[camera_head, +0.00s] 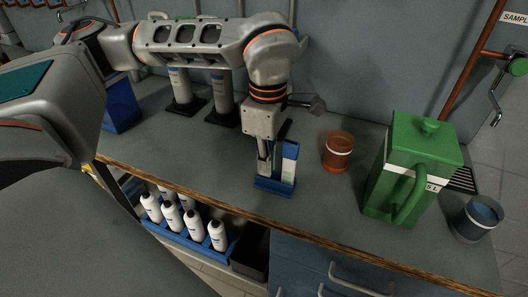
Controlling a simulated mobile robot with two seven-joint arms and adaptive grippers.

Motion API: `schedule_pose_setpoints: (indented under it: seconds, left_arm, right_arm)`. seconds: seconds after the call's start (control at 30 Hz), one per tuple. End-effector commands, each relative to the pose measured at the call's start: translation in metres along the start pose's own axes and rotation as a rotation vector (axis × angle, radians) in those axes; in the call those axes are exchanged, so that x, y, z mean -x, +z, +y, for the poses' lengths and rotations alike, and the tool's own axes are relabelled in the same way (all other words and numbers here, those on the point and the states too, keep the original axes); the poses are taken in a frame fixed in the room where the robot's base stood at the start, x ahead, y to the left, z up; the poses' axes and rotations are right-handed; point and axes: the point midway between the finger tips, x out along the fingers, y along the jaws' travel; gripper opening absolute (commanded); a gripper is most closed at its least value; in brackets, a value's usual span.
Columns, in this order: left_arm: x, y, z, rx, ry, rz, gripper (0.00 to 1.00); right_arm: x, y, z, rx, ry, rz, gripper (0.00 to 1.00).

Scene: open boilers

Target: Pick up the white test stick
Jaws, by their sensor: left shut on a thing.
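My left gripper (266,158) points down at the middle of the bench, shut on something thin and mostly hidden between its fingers. I take it to be the white test stick, but it is too small and covered to see clearly. The fingers are at a small blue holder with a white front panel (289,163), which stands on the grey bench top. The fingertips are low, just over the holder's blue base (274,186). I cannot tell whether the stick still touches the holder. My right gripper is not in view.
An orange-brown cup (338,151) stands right of the holder. Farther right are a green lidded jug (408,170) and a cup of blue liquid (477,218). Several white bottles (193,223) stand on a shelf below the wooden bench edge (300,228). Bare bench lies in front of the orange-brown cup.

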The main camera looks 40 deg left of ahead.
Motion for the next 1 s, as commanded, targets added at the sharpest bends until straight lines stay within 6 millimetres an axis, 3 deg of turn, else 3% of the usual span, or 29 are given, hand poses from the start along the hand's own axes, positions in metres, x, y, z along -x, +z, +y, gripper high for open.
schedule_pose_setpoints:
  seconds: [0.27, 0.47, 0.57, 1.0]
  left_arm:
    - [0.004, 0.000, 0.000, 0.001, 0.001, 0.000, 0.00]
    - [0.024, 0.000, 0.001, 0.001, 0.005, -0.001, 0.00]
    - [0.043, 0.000, 0.001, 0.002, 0.006, -0.001, 0.00]
    - [0.160, 0.000, 0.001, 0.002, 0.007, -0.002, 0.00]
  right_arm:
    - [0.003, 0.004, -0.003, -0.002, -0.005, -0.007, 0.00]
    - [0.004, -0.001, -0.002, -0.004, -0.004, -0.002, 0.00]
    - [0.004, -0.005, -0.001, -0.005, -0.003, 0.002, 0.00]
    - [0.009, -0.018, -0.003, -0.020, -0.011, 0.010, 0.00]
